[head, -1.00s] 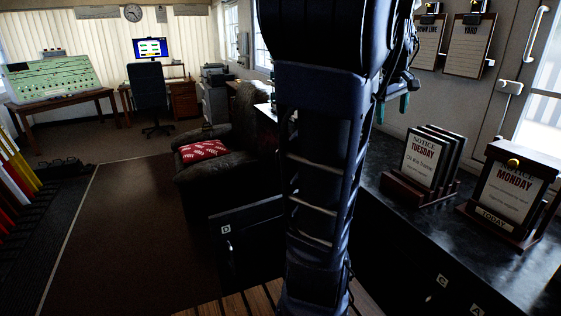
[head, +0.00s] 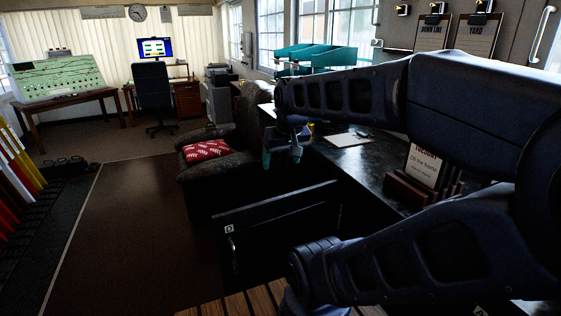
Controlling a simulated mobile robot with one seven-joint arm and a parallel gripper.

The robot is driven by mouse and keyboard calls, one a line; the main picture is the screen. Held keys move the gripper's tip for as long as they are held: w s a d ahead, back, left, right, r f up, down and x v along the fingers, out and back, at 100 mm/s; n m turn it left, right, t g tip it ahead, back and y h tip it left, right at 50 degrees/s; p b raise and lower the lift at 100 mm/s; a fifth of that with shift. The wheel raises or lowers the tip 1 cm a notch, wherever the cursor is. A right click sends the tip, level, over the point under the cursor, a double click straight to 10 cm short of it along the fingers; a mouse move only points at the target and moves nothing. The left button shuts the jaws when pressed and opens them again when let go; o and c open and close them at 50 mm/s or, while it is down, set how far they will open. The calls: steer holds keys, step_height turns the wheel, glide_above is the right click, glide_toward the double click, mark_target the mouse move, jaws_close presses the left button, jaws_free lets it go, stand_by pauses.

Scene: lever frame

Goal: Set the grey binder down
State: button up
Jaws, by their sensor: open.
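My gripper (head: 281,156) hangs fingers down near the middle of the head view, at the left end of my forearm. Its teal-tipped fingers are apart, and I see nothing held between them. It appears in front of the armchair's right side and the near edge of the dark counter (head: 375,158). I cannot make out a grey binder anywhere in the head view. My arm covers much of the right side, including part of the counter.
Teal racks (head: 318,57) stand by the window. A black panel marked D (head: 280,235) stands below.

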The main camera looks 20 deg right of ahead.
steer(key=shift+o, duration=0.5)
steer(key=shift+s+a+f, duration=0.2)
steer(key=shift+a+f, duration=0.05)
steer(key=shift+a, duration=0.15)
